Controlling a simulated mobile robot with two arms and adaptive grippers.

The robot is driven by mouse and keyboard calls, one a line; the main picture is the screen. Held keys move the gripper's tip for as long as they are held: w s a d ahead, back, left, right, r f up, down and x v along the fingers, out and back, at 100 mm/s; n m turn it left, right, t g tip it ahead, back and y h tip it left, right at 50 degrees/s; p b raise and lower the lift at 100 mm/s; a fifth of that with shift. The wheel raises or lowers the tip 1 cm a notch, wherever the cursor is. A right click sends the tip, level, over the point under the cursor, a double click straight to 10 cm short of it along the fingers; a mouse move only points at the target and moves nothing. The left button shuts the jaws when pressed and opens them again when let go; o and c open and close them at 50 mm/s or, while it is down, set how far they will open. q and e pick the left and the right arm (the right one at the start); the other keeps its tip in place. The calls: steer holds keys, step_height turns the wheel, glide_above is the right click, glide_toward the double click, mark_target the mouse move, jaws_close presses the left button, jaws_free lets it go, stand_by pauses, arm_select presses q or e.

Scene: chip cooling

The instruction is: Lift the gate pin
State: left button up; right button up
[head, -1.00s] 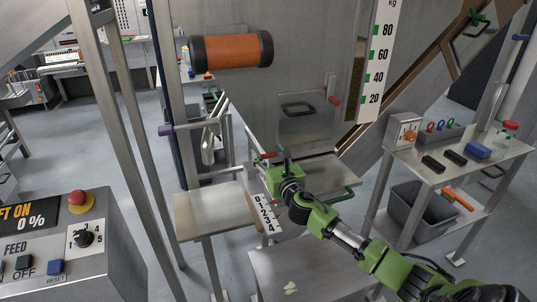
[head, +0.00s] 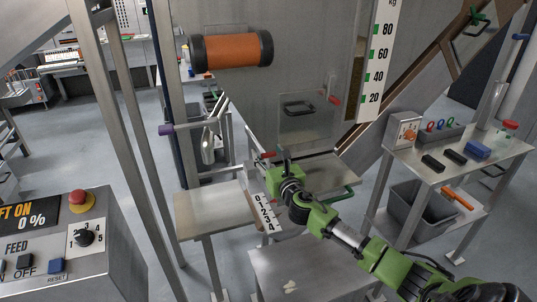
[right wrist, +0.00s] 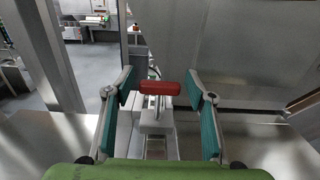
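The gate pin's red handle (right wrist: 160,89) lies crosswise on a grey metal stem in the middle of the right wrist view. In the head view the red handle (head: 267,155) shows small, just left of my right gripper (head: 281,159). In the right wrist view my right gripper (right wrist: 162,92) is open, with one teal-padded finger on each side of the handle and a gap on both sides. I cannot tell the exact depth between the fingertips and the handle. My left gripper is not in view.
A metal table (head: 213,206) with a numbered scale (head: 265,213) stands beside the pin. A green handle (head: 343,194) is right of my gripper. A side table (head: 437,165) at right carries small blocks and a box. A control panel (head: 91,261) stands at lower left.

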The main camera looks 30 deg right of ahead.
steer(key=v, duration=1.2)
steer(key=shift+f, duration=0.1)
stand_by(0.6)
